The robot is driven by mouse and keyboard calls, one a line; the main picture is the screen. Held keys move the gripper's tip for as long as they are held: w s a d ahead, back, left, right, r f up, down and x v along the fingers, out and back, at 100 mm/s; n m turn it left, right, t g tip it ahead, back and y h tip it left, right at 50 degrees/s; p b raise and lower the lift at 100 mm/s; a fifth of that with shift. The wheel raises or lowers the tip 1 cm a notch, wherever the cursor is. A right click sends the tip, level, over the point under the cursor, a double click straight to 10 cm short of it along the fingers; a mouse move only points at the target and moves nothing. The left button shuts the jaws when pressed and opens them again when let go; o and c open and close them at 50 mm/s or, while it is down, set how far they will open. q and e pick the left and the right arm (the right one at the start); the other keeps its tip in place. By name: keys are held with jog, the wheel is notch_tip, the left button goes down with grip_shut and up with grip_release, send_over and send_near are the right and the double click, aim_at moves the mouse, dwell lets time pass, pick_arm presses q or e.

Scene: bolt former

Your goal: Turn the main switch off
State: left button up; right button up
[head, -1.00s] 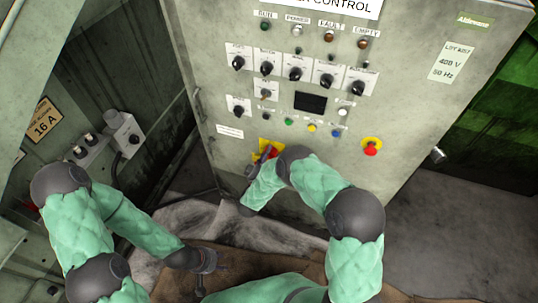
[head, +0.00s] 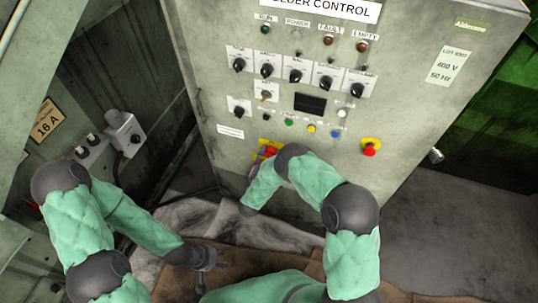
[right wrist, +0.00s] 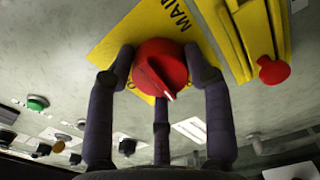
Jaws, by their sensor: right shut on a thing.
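The main switch is a red rotary knob (right wrist: 160,68) on a yellow plate (right wrist: 125,32) printed "MAIN". In the right wrist view, my right gripper (right wrist: 162,80) has its dark fingers around the knob and is shut on it. The knob's white mark points to the lower right of that view. Lettering beside the knob is partly hidden by fingers. In the head view, the yellow plate (head: 262,146) shows low on the cabinet, mostly covered by my right arm. My left gripper (head: 219,259) hangs low, away from the cabinet; its jaw opening is unclear.
The grey control cabinet (head: 215,90) carries several black selector knobs, lamps and a small screen (head: 310,103). A red emergency button (head: 369,149) sits right of the switch. In the wrist view, another red knob (right wrist: 273,70) lies close beside a yellow part. A socket box (head: 122,133) stands left.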

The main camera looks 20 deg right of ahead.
jog(key=shift+s+d+f+n, duration=0.15)
jog(key=shift+s+f+n, duration=0.15)
jog(key=shift+n, duration=0.2)
jog(key=shift+w, duration=0.1)
jog(key=o, duration=1.1)
jog(key=shift+d, duration=0.1)
jog(key=shift+o, duration=0.4)
jog(key=shift+r, duration=0.15)
